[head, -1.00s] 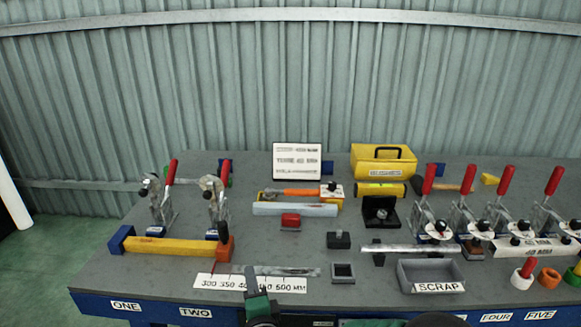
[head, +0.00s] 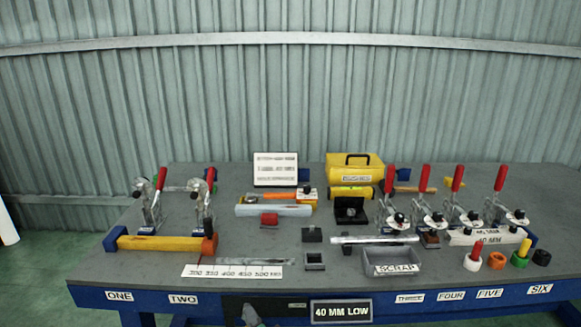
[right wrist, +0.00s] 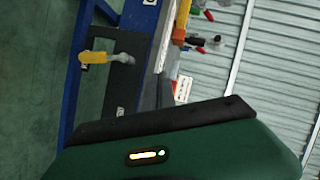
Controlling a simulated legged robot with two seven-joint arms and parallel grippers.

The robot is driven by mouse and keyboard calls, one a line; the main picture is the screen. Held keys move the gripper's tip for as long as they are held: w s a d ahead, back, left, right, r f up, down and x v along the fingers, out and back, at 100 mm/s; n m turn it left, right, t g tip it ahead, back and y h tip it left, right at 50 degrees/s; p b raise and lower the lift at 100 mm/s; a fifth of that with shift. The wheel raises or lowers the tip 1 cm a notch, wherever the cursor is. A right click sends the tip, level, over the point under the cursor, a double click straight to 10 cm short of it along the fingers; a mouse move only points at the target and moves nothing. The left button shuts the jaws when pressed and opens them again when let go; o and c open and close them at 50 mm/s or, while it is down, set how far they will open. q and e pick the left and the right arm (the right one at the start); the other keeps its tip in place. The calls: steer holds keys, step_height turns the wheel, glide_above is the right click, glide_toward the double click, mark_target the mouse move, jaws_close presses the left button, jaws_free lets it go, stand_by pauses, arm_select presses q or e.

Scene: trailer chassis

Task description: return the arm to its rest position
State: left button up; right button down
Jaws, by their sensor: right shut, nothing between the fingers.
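My right gripper (right wrist: 162,118) shows in the right wrist view as a dark bar in front of a green housing with a small lit display. It is shut, with nothing held in it. In the head view I cannot make out its fingers, and no part of it clearly covers the bench top. My left gripper is in neither view now.
The grey bench (head: 150,275) carries toggle clamps, a yellow beam (head: 160,243), a scale plate (head: 230,271), a scrap tray (head: 392,267) and a yellow toolbox (head: 355,170). In the wrist view, a yellow-handled tool (right wrist: 95,57) is at the blue bench front.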

steer(key=s+d+f+n+g+h, duration=0.2)
steer(key=s+d+f+n+g, duration=0.15)
steer(key=d, duration=0.45)
steer(key=s+d+f+n+g+h, duration=0.25)
steer(key=s+d+f, duration=0.2)
steer(key=d, duration=0.45)
steer(key=s+d+f+n+g+h, duration=0.25)
steer(key=s+d+g, duration=0.25)
steer(key=s+d, duration=0.75)
steer(key=w+d+p+v, duration=0.1)
steer(key=p+v, duration=1.7)
steer(key=v, duration=0.1)
steer(key=shift+w+r+y, duration=0.25)
steer(key=shift+w+y, duration=0.15)
